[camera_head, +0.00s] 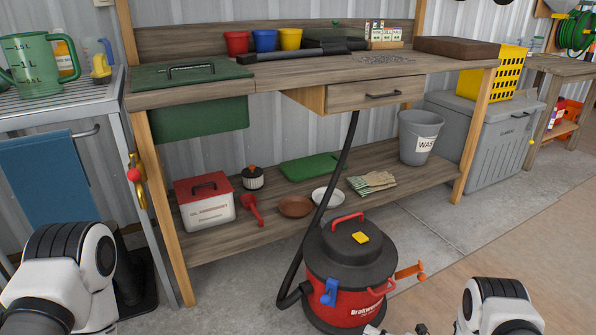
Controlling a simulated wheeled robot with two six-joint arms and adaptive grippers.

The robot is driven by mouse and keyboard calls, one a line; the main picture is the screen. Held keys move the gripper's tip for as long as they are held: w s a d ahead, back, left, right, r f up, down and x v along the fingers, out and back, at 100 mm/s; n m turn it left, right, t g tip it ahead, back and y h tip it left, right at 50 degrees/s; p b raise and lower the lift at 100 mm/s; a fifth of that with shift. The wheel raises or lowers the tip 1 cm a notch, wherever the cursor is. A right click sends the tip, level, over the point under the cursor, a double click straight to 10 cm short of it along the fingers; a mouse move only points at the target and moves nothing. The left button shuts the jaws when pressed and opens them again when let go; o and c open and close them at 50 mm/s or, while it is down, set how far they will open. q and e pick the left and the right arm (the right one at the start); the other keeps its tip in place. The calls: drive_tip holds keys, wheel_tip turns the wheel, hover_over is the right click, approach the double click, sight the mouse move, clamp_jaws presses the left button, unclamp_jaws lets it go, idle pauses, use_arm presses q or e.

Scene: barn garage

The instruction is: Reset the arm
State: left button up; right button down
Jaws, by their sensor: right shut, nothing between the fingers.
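My right arm enters at the lower right. Its gripper (398,330) shows only as a small dark part at the bottom edge, in front of the red and black shop vacuum (350,268). It is shut with nothing held, and most of it is cut off by the frame. My left arm shows at the lower left as white and black links, and its gripper is not in view.
The wooden workbench (300,70) carries a green toolbox lid, cups and a brown block. Its lower shelf (270,225) holds a red-lidded box, plates and a grey bucket (418,136). The vacuum stands on the floor in front. Free floor (520,235) lies at right.

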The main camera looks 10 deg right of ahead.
drive_tip(key=w+a+r+m, duration=0.1)
drive_tip(key=w+a+r, duration=0.2)
drive_tip(key=a+r, duration=0.4)
drive_tip(key=s+d+f+m+g+h, duration=0.2)
drive_tip(key=s+m+g+h, duration=0.25)
drive_tip(key=s+m, duration=0.5)
drive_tip(key=s+d+f+m+g+h, duration=0.25)
drive_tip(key=s+m+h, duration=0.35)
drive_tip(key=s, duration=0.6)
drive_tip(key=s+d+f+m+g+h, duration=0.2)
drive_tip(key=s+f+m+g+h, duration=0.15)
drive_tip(key=s+m, duration=0.65)
wheel_tip(320, 180, up, 34)
drive_tip(key=s+p, duration=0.1)
drive_tip(key=p, duration=3.3)
drive_tip(key=shift+s+r, duration=0.25)
